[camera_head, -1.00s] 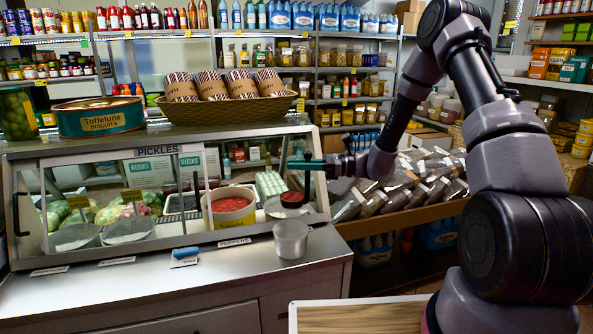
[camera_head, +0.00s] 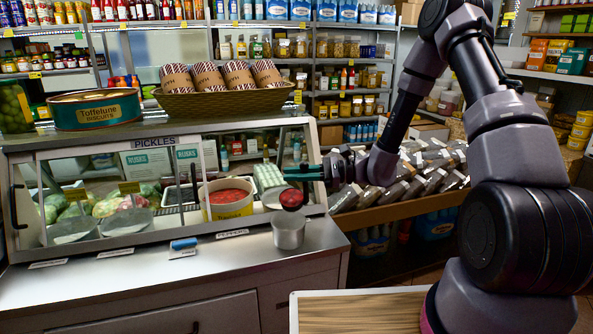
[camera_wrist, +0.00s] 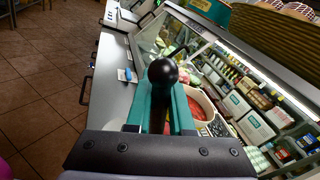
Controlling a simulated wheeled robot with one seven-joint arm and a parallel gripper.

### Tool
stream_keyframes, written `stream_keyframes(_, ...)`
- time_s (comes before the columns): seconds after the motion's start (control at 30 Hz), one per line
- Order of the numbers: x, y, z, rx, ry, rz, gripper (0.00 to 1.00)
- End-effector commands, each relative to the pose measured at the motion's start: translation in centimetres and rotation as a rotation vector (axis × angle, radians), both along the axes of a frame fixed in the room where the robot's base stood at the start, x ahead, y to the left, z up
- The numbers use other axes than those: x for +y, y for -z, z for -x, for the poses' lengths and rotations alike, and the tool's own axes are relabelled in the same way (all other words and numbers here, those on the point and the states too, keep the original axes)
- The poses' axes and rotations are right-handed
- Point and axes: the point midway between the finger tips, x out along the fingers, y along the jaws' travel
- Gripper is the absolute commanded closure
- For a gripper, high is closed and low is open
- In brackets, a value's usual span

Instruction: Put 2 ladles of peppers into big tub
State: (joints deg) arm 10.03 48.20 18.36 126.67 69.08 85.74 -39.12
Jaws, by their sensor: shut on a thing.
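My gripper (camera_head: 300,172) is shut on the ladle, with its teal fingers around the black handle (camera_wrist: 162,74) in the wrist view. The ladle's bowl (camera_head: 291,199) hangs below the gripper and holds red peppers. It is just above the mouth of a round grey metal tub (camera_head: 289,233) on the counter's right part; whether it touches the rim I cannot tell. A white and yellow container (camera_head: 228,208) of red peppers stands inside the display case to the left. It also shows in the wrist view (camera_wrist: 203,127) behind the fingers.
The glass-fronted pickles case (camera_head: 155,143) has a frame and top edge close to my gripper. A wicker basket (camera_head: 225,103) and a biscuit tin (camera_head: 95,110) stand on it. The steel counter (camera_head: 110,280) is mostly clear, with a blue-handled item (camera_head: 184,244) and labels.

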Motion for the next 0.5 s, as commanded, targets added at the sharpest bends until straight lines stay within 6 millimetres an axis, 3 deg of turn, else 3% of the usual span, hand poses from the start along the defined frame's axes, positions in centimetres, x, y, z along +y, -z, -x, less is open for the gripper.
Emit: stream_keyframes(0.5,1.1,1.7,4.3,-0.386,-0.001,0.096,1.00)
